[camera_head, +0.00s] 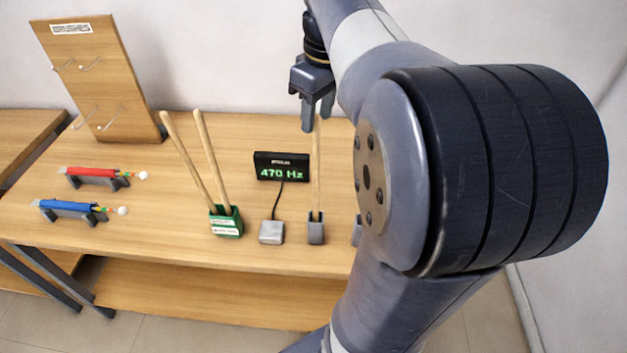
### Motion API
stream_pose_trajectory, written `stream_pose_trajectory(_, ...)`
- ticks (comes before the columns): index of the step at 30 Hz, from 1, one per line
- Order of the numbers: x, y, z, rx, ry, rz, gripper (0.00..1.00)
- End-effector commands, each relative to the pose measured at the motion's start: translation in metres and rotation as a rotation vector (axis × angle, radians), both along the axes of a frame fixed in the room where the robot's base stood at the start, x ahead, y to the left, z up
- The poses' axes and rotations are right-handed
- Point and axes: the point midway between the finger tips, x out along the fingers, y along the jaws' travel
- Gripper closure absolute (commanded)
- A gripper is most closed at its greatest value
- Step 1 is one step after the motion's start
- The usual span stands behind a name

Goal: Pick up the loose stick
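A single light wooden stick (316,170) stands upright in a small grey block (316,232) on the table. My gripper (318,122) points down at the stick's top end. Its two fingers are apart, with the stick's top showing at the gap between them. I cannot tell whether they touch it. Two more wooden sticks (187,155) lean to the left out of a green labelled holder (226,223). Which stick is the loose one is not marked.
A black display reading 470 Hz (282,166) and a grey box (271,233) stand left of the single stick. Red (92,172) and blue (68,207) rods on stands and a pegboard (95,75) are at the left. My arm hides the table's right side.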

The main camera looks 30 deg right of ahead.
Motion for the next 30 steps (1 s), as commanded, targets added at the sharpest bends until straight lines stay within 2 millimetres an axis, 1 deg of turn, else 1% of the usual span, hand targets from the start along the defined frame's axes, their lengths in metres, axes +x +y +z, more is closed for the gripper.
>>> stream_pose_trajectory(5,0.001,0.000,-0.012,0.000,0.002,-0.001,0.61)
stream_pose_trajectory(13,0.004,0.000,-0.050,0.001,0.004,-0.001,0.61)
stream_pose_trajectory(17,0.005,0.000,-0.057,0.000,0.001,-0.001,0.61)
stream_pose_trajectory(23,0.005,0.000,-0.057,0.000,0.000,-0.001,0.61)
stream_pose_trajectory(30,0.005,0.000,-0.057,-0.001,0.000,-0.001,0.81)
